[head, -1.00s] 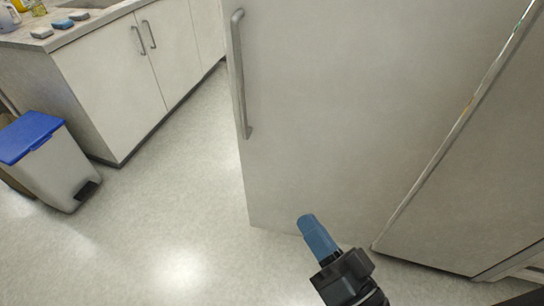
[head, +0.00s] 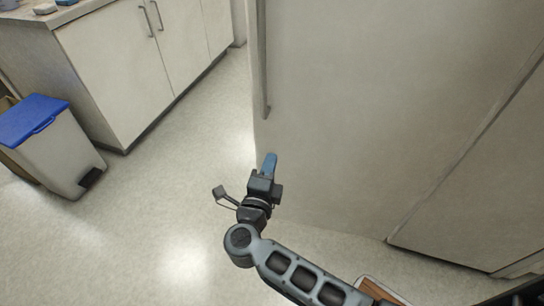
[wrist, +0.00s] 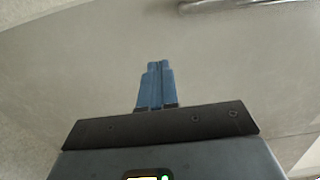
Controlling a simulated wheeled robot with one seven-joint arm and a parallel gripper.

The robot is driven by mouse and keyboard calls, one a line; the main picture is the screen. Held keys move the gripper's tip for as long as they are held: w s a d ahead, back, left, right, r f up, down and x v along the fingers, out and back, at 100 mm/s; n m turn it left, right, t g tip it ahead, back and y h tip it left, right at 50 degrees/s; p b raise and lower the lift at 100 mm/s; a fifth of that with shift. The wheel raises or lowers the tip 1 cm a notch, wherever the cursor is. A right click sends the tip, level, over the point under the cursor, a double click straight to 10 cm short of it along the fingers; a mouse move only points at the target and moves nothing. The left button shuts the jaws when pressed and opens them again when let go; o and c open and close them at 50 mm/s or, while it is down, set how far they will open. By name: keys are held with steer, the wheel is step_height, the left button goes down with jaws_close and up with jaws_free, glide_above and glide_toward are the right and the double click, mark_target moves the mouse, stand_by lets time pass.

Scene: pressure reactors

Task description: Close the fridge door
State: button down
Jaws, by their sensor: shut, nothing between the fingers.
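The fridge door (head: 350,110) is a tall pale grey panel filling the middle of the head view. Its long metal handle (head: 263,70) runs down its left edge; it also shows at the top right of the wrist view (wrist: 225,4). A thin slanting seam on the right divides the door from the fridge side (head: 480,200). My gripper (head: 269,160) is shut and empty, its blue fingers together, in front of the door's left edge below the handle. In the wrist view, the fingertips (wrist: 156,66) point at the pale door surface (wrist: 90,65). I cannot tell whether they touch it.
A white cabinet (head: 110,80) with a counter stands at the back left. A bin with a blue lid (head: 35,120) stands in front of it. The pale floor (head: 170,180) between bin and door is clear.

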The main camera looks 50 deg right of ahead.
mark_target(283, 123)
steer(key=b+x, duration=0.1)
steer(key=x, duration=1.1)
steer(key=shift+w, duration=0.1)
